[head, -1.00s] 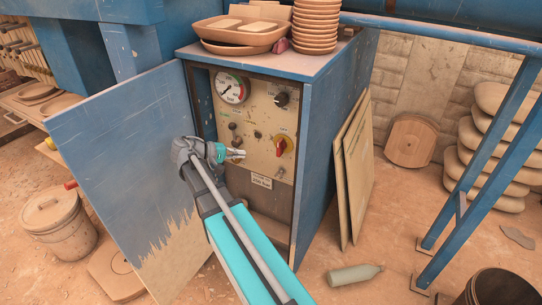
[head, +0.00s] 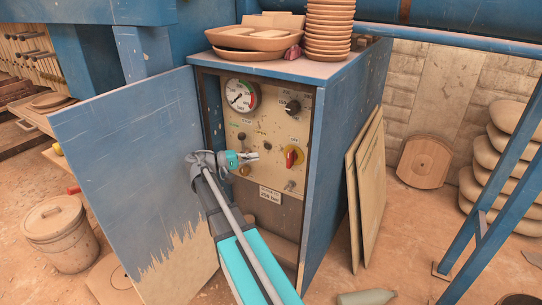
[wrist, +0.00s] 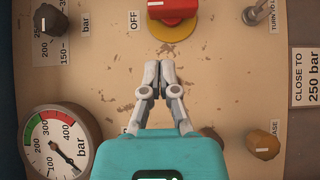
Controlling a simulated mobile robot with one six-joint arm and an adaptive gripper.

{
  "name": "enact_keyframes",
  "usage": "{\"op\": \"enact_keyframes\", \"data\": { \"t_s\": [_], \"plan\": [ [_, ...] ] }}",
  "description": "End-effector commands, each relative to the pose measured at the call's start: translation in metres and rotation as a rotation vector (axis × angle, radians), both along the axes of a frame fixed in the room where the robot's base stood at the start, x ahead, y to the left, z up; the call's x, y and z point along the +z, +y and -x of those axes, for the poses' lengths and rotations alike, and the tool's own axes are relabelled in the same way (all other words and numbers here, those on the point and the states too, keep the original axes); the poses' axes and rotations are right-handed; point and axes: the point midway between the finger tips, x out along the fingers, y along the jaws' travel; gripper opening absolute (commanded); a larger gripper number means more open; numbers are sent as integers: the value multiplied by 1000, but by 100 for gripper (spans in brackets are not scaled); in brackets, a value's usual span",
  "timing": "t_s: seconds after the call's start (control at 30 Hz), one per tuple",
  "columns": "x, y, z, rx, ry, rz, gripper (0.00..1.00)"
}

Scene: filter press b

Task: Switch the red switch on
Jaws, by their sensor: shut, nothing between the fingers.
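The red switch (head: 291,157) is a red knob on a round yellow plate, on the right half of the beige control panel (head: 262,127). In the wrist view the red switch (wrist: 172,10) is cut off by the top edge, with an "OFF" label beside it. My gripper (head: 255,156) is shut and empty, in front of the panel and left of the switch in the head view. In the wrist view the closed fingertips (wrist: 160,65) lie below the switch, with a visible gap.
A pressure gauge (head: 241,95), a black knob (head: 292,106), a yellow knob (wrist: 263,145) and a small metal toggle (wrist: 257,13) share the panel. The open blue cabinet door (head: 135,165) stands left of my arm. Stacked clay dishes (head: 330,25) sit on the cabinet.

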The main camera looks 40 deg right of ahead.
Motion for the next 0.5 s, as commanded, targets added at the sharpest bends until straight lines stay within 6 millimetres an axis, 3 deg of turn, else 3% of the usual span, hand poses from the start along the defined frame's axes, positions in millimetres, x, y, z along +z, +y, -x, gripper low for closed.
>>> {"op": "enact_keyframes", "data": {
  "t_s": [0.27,0.5],
  "plan": [
    [0,-16,7,-1,0,-1,0],
    [0,-45,20,-3,0,-1,0]
  ]
}}
